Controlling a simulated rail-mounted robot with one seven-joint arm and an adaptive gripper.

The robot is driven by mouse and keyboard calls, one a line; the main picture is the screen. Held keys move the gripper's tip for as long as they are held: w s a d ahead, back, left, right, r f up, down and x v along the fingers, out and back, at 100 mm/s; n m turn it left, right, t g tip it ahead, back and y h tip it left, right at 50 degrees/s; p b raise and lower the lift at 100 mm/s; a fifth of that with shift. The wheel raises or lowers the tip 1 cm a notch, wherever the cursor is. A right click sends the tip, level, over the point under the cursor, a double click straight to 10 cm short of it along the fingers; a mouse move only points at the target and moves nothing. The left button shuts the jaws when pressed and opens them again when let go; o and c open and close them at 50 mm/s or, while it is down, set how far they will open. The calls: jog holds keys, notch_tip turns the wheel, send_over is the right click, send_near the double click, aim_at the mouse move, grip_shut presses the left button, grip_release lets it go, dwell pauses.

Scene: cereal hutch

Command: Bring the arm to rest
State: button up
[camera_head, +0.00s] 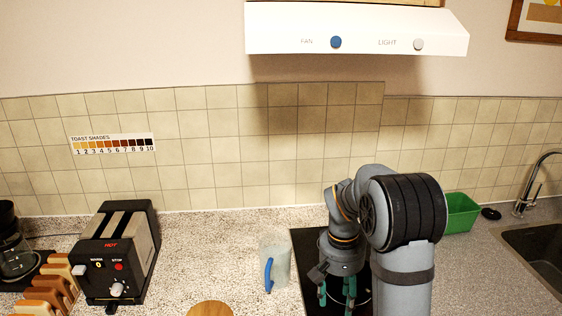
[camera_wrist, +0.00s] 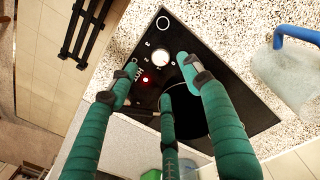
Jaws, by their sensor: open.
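My arm stands at the right of the head view, bent, with my gripper (camera_head: 337,290) pointing down over the black hob (camera_head: 305,247). In the wrist view, the green fingers of my gripper (camera_wrist: 160,100) are spread apart with nothing between them. Below them the hob (camera_wrist: 240,107) shows a white knob (camera_wrist: 160,57), a small red light (camera_wrist: 145,79) and a dark round cooking zone. Part of the hob is hidden behind my arm in the head view.
A clear jug with a blue handle (camera_head: 268,274) stands left of the hob. A black toaster (camera_head: 101,262) and a rack of toast (camera_head: 52,285) are further left. A green box (camera_head: 462,213) and a sink (camera_head: 540,246) lie right. The hood (camera_head: 370,32) overhangs above.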

jog(key=f, duration=1)
jog(key=shift+d, duration=0.3)
jog(key=shift+r, duration=0.1)
notch_tip(320, 180, up, 12)
jog(key=f, duration=1.2)
jog(key=shift+s+f, duration=0.2)
jog(key=shift+f, duration=0.05)
jog(key=shift+w+r+m+p, duration=0.2)
jog(key=shift+r+m+p, duration=0.2)
jog(key=shift+m, duration=0.4)
jog(key=m+p, duration=0.2)
jog(key=m, duration=0.2)
jog(key=m+p, duration=0.4)
jog(key=m, duration=0.2)
jog(key=shift+r+m+g+p, duration=0.15)
jog(key=shift+m+g+p, duration=0.15)
jog(key=shift+m+p, duration=0.1)
notch_tip(320, 180, up, 10)
jog(key=b, duration=0.2)
jog(key=shift+w+a+b, duration=0.15)
jog(key=shift+w+b, duration=0.2)
jog(key=shift+b, duration=0.05)
